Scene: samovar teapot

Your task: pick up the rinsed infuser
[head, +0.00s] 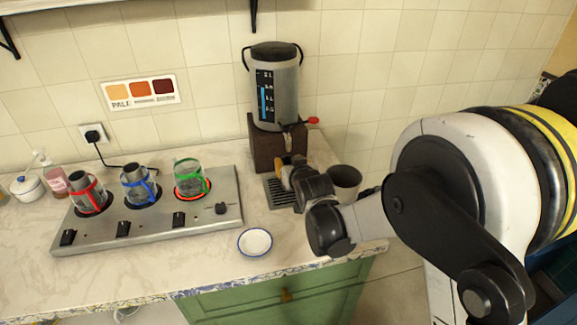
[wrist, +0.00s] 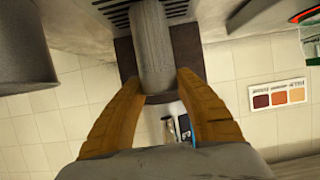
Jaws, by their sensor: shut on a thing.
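The infuser (wrist: 152,45) is a grey metal cylinder in the wrist view, between the tips of my orange fingers. My gripper (wrist: 157,82) is shut on it. In the head view my gripper (head: 290,163) is in front of the brown base of the samovar (head: 274,90), above the slotted drip tray (head: 277,194). The infuser is mostly hidden there behind my gripper. I cannot tell whether its lower end touches the tray.
A grey cup (head: 345,178) stands close to the right of my gripper. The steel hot plate (head: 150,227) at left carries glasses with red, blue and green (head: 189,177) frames. A small white dish (head: 255,242) is near the counter's front edge.

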